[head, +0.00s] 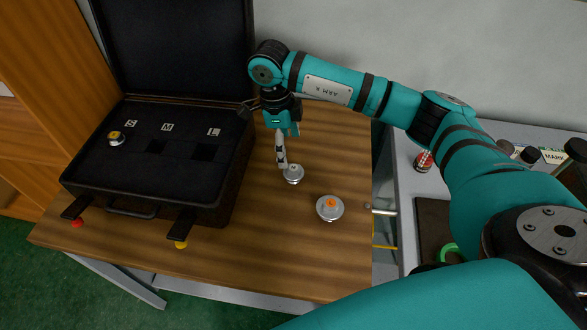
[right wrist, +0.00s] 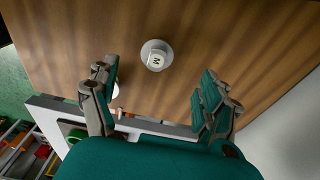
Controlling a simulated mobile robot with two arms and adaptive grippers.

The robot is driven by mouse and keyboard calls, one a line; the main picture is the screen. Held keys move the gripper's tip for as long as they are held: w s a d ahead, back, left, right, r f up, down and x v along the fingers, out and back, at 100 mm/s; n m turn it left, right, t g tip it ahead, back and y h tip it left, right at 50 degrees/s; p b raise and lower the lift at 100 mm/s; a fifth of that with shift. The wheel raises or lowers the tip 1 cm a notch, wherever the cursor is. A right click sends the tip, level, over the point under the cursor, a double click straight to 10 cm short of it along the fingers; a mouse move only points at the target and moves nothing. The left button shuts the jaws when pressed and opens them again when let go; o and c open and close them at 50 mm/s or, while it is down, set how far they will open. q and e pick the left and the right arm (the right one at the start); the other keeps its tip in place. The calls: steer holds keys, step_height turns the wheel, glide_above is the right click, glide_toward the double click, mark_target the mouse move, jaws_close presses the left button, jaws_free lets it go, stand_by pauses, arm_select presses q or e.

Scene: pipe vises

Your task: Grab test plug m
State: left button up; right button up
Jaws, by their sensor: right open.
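Test plug M (head: 293,175) is a silver disc with a pale knob, standing on the wooden table right of the black case. In the right wrist view its white top marked M (right wrist: 156,59) faces the camera, ahead of the fingers and roughly midway between them. My right gripper (head: 282,152) points down just above and behind the plug in the head view. Its fingers (right wrist: 157,88) are wide apart with nothing between them. My left gripper is not in view.
A plug with an orange knob (head: 330,208) stands nearby, to the front right. The open case (head: 190,185) has slots marked S, M and L; a yellow-knobbed plug (head: 116,138) sits at S, while M and L look empty. A grey bench (head: 405,190) stands at right.

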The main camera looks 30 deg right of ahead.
mark_target(293, 168)
steer(key=f, duration=0.4)
steer(key=shift+s+d+f+p, duration=0.1)
steer(key=shift+s+d+p, duration=0.1)
steer(key=shift+p, duration=0.2)
steer(key=f, duration=0.1)
steer(key=f+p, duration=0.1)
steer(key=s+f+p, duration=0.1)
steer(key=f, duration=0.1)
steer(key=shift+d, duration=0.4)
steer(key=shift+f, duration=0.55)
steer(key=c, duration=1.4)
